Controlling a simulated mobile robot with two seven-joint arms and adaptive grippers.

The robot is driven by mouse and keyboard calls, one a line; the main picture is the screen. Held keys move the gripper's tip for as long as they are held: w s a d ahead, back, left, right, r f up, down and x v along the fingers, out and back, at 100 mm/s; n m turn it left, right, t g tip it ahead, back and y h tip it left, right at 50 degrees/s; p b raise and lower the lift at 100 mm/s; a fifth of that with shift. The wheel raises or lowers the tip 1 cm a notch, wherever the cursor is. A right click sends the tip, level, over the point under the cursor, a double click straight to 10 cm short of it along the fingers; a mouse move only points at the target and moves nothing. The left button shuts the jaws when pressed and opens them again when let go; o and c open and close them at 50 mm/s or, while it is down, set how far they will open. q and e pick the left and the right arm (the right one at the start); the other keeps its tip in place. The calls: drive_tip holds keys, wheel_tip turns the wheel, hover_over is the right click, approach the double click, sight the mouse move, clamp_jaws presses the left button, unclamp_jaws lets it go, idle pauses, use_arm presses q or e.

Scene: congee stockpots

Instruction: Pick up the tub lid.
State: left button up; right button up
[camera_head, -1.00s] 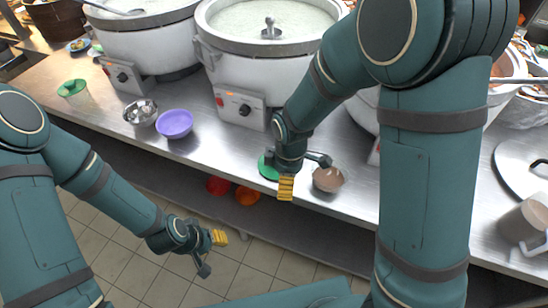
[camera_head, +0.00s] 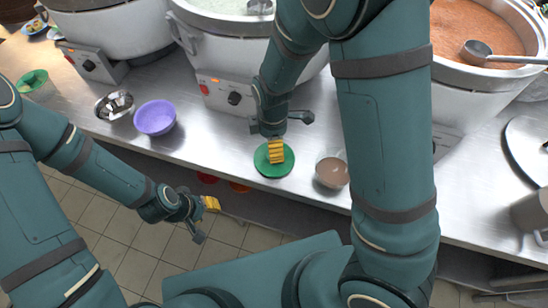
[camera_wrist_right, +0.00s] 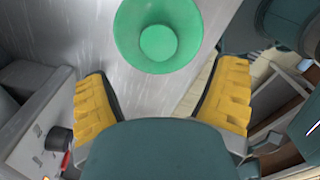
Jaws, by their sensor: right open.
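The tub lid, a green disc (camera_head: 270,168) with a raised round middle, lies flat on the steel counter near its front edge. It also shows in the right wrist view (camera_wrist_right: 130,30), top centre, beyond the fingertips. My right gripper (camera_head: 277,150) is open, with its yellow fingers over the far part of the lid in the head view. In the right wrist view its fingers (camera_wrist_right: 165,95) are wide apart with nothing between them. Whether they touch the lid is unclear. My left gripper (camera_head: 210,204) hangs in front of the counter, over the floor; its opening is hard to see.
A brown bowl (camera_head: 332,173) stands close to the right of the lid. A purple bowl (camera_head: 155,118) and a metal bowl (camera_head: 114,106) stand to the left. Large white stockpots (camera_head: 230,50) line the back. A mug (camera_head: 530,213) is at the far right.

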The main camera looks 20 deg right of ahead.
sight(261, 162)
wheel_tip(261, 162, down, 2)
drive_tip(key=shift+f, duration=0.1)
drive_tip(key=f, duration=0.1)
drive_tip(key=f+b, duration=0.1)
drive_tip(key=f, duration=0.3)
drive_tip(key=shift+d+b, duration=0.25)
drive_tip(key=shift+b, duration=0.15)
drive_tip(key=c, duration=1)
